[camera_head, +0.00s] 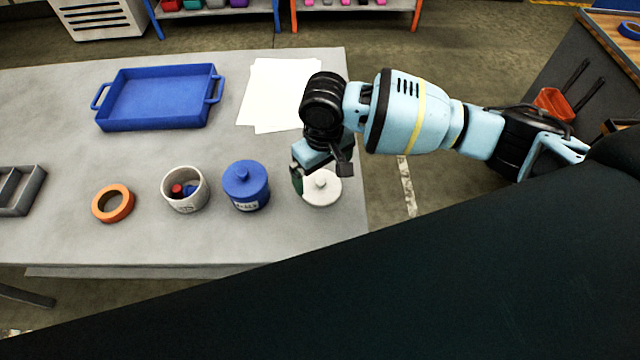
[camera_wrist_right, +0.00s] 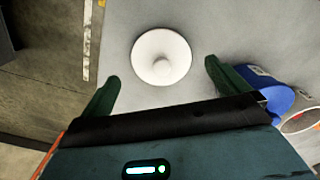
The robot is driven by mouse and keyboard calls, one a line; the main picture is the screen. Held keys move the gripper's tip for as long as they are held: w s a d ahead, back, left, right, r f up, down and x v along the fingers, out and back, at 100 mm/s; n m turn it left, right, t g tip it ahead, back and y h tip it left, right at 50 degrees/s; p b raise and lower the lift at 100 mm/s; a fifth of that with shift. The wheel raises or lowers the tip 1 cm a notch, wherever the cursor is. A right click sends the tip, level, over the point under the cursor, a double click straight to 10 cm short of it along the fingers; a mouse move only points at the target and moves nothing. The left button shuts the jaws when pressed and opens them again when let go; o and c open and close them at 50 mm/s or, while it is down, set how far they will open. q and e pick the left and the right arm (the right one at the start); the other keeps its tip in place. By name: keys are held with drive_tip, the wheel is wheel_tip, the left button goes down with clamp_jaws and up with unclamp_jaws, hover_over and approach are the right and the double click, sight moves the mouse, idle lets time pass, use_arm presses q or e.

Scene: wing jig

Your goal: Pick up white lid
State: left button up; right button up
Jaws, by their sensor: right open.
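The white lid (camera_head: 322,189) is round with a small knob and lies on the grey table near its right edge. In the right wrist view the lid (camera_wrist_right: 161,57) shows whole, just ahead of the gap between my fingers. My right gripper (camera_wrist_right: 162,80) is open and empty, with one green finger to each side of the gap. In the head view my right gripper (camera_head: 322,172) is over the lid and hides part of its upper edge. My left gripper does not show.
Left of the lid stand a blue lidded jar (camera_head: 246,187) and an open white jar (camera_head: 186,191) with small red and blue things inside. An orange ring (camera_head: 113,204), a blue tray (camera_head: 156,98) and white paper (camera_head: 275,92) lie on the table (camera_head: 120,160). The table's right edge is close.

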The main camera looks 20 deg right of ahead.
sight(320, 180)
drive_tip(key=shift+w+f, duration=0.1)
drive_tip(key=shift+f, duration=0.2)
drive_tip(key=f, duration=0.3)
drive_tip(key=shift+w+a+f+b, duration=0.1)
drive_tip(key=shift+w+f+b, duration=0.15)
drive_tip(key=shift+b, duration=0.05)
drive_tip(key=shift+f, duration=0.5)
drive_tip(key=shift+c, duration=0.4)
drive_tip(key=c, duration=0.8)
drive_tip(key=shift+r, duration=0.2)
